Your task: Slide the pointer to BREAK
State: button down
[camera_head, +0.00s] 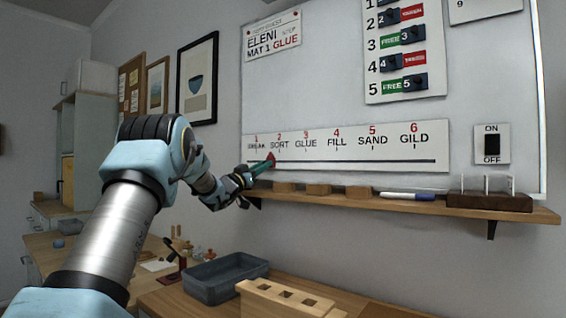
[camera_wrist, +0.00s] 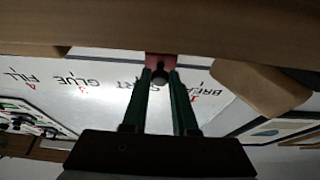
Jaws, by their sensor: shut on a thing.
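The pointer (camera_head: 271,159) is a small red piece on the dark slot of the white step strip (camera_head: 350,168) on the wall board. It sits just below and left of the SORT label, between BREAK and SORT. My gripper (camera_head: 262,167) reaches it from the left, its green fingers shut on the pointer. In the wrist view my gripper (camera_wrist: 160,80) has both green fingers closed around the pointer's dark knob, with the reddish pointer (camera_wrist: 161,61) behind it. The strip's labels (camera_wrist: 120,85) appear upside down there. The BREAK label (camera_head: 257,146) is left of the pointer.
A block (camera_wrist: 262,88) is close to the fingers in the wrist view. A grey bin (camera_head: 225,280) stands on the table below.

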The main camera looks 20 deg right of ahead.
jog(key=w+a, duration=0.1)
jog(key=w, duration=0.1)
jog(key=w+a+p, duration=0.1)
jog(key=w, duration=0.1)
jog(key=w+a+p, duration=0.1)
jog(key=w+a, duration=0.1)
jog(key=shift+w+a+r, duration=0.1)
jog(key=shift+w+a, duration=0.05)
jog(key=shift+w, duration=0.1)
jog(key=c, duration=0.7)
grip_release()
jog(key=shift+w, duration=0.15)
jog(key=b+v, duration=0.3)
jog(key=v, duration=0.8)
